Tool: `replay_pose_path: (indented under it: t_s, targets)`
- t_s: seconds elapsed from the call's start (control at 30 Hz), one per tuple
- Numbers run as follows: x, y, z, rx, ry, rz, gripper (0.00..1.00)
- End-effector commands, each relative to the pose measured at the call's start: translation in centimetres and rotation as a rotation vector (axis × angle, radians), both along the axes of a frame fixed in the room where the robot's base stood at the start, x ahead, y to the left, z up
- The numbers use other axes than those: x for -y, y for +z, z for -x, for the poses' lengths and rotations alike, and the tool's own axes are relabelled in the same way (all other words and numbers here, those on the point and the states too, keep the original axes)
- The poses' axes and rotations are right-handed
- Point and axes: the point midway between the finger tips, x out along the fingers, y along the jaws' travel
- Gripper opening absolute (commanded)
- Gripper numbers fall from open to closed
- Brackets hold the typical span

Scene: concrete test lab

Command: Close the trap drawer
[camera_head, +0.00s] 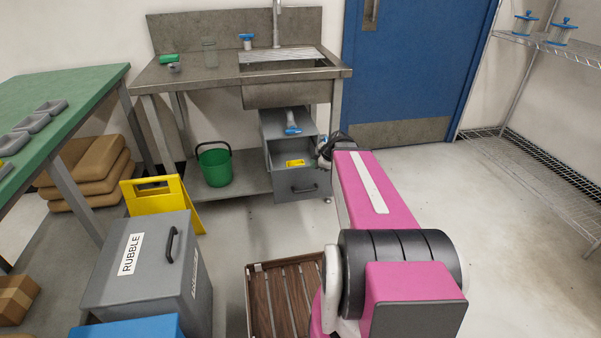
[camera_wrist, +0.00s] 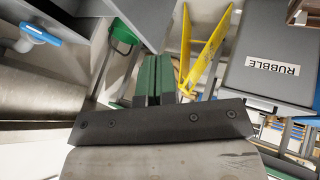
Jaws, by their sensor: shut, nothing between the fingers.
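The grey trap drawer (camera_head: 298,184) is pulled open from its cabinet (camera_head: 268,126) under the sink. It has a dark handle on its front, and a small yellow item (camera_head: 294,162) lies inside. My gripper (camera_head: 323,153) is beside the drawer's right side in the head view, partly hidden by my arm. In the wrist view its green fingers (camera_wrist: 153,68) are shut together and empty, with a grey panel, apparently the drawer (camera_wrist: 150,22), beyond them. I cannot tell whether they touch it.
A blue-handled valve (camera_head: 292,122) is above the open drawer. A green bucket (camera_head: 214,166) stands left of the cabinet. A yellow floor sign (camera_head: 187,205) and a grey rubble bin (camera_head: 140,262) are further left. A wooden slatted crate (camera_head: 262,300) is in front. Floor on the right is clear.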

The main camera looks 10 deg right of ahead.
Motion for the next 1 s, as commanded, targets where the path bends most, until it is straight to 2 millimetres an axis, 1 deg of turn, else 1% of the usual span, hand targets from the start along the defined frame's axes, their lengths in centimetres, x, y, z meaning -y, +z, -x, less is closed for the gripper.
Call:
replay_pose_path:
  t_s: [0.13, 0.23, 0.7, 0.8, 0.9, 1.0]
  targets:
    - [0.0, -0.3, -0.5, 0.017, 0.018, 0.007, 0.0]
    - [-0.5, -1.3, -1.1, 0.016, 0.018, 0.007, 0.0]
    - [-3.7, -8.1, -5.1, 0.015, 0.018, 0.007, 0.0]
    - [-3.6, -8.0, -6.8, 0.017, 0.017, 0.007, 0.0]
    - [-3.6, -8.0, -7.9, 0.017, 0.017, 0.007, 0.0]
    - [-3.6, -8.0, -8.5, 0.016, 0.017, 0.007, 0.0]
